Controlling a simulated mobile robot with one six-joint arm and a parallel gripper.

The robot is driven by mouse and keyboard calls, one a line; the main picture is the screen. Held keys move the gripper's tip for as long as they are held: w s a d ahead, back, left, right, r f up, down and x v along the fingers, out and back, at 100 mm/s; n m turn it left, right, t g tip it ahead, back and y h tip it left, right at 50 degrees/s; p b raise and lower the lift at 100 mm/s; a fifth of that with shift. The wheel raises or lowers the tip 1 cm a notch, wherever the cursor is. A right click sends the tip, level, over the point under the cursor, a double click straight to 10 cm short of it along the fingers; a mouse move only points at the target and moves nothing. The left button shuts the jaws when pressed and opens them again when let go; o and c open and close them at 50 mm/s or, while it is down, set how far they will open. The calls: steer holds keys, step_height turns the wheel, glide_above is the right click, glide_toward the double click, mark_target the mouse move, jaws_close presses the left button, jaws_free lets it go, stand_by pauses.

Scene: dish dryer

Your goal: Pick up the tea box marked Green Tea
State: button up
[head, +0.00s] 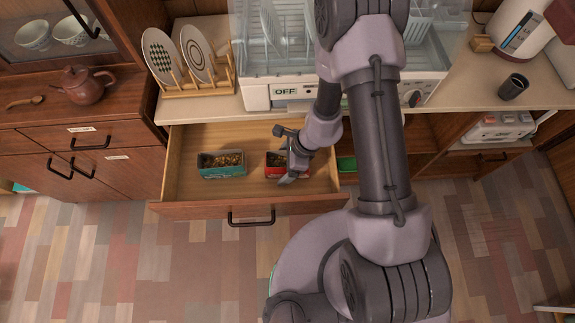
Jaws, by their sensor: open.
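A wooden drawer (225,137) stands pulled out below the counter. In it sits an open teal-green box (222,171) with brownish contents, at the left. A red box (272,171) stands to its right, partly hidden by my gripper. A small bright green thing (347,164) shows farther right, mostly hidden behind my arm. I cannot read a Green Tea label on any of them. My gripper (283,156) is open over the red box, to the right of the teal-green box. I cannot tell whether it touches the red box.
A dish dryer (285,91) marked OFF stands on the counter above the drawer. A plate rack (198,90) with plates is left of it. A brown teapot (83,85) is farther left. A dark cup (513,87) is at right. The drawer's left rear is clear.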

stand_by(0.3)
steer(key=c, duration=1.6)
